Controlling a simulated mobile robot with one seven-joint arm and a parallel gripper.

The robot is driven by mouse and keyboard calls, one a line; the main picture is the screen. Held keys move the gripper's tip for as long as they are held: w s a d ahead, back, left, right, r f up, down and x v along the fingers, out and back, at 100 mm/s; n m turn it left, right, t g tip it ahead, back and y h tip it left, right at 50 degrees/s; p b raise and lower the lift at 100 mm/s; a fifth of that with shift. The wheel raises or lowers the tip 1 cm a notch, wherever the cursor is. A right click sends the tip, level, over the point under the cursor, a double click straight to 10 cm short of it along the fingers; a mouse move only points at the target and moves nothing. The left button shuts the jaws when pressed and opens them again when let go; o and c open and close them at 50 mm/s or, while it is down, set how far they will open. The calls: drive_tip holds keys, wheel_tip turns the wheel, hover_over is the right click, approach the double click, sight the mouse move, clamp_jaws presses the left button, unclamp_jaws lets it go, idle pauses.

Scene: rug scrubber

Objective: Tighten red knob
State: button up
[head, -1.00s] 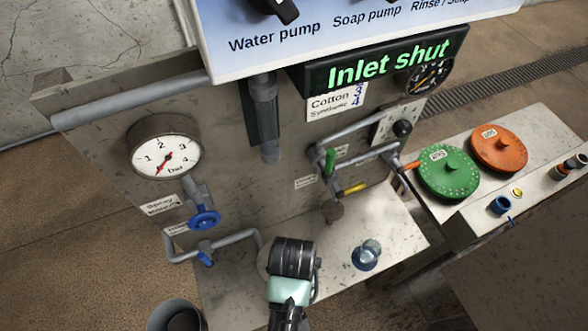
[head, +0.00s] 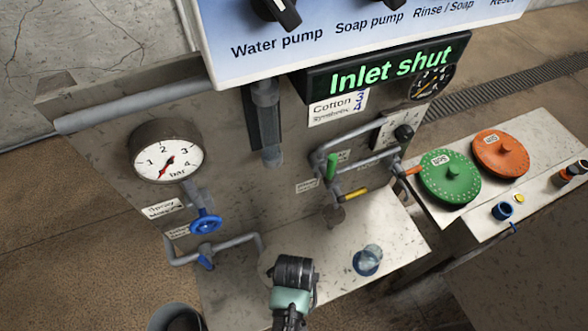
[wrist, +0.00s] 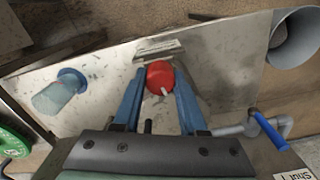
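The red knob (wrist: 160,75) shows in the wrist view, a round red cap with a pale pointer line. It lies between the two blue fingertips of my gripper (wrist: 160,82). The fingers stand apart, one on each side of the knob, with little or no gap beside it. I cannot tell whether they press on it. In the head view my dark and mint wrist hangs over the front of the metal panel and hides the fingers and the red knob.
A gauge (head: 166,153) and blue valve (head: 205,222) are left of my wrist. A clear glass (head: 367,260) stands close on its right. Piping with a green handle (head: 332,166) is behind. A bucket (head: 176,318) stands at lower left. A display (head: 380,72) reads "Inlet shut".

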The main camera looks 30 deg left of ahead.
clamp_jaws()
drive_tip(key=shift+r+n, duration=0.1)
drive_tip(key=shift+n, duration=0.2)
drive_tip(key=n+p, duration=0.2)
drive_tip(key=n, duration=0.1)
drive_tip(key=n+p, duration=0.2)
drive_tip(key=n, duration=0.3)
drive_tip(key=shift+n, duration=0.3)
drive_tip(key=shift+a, duration=0.1)
drive_tip(key=o, duration=0.6)
unclamp_jaws()
drive_tip(key=shift+o, duration=0.2)
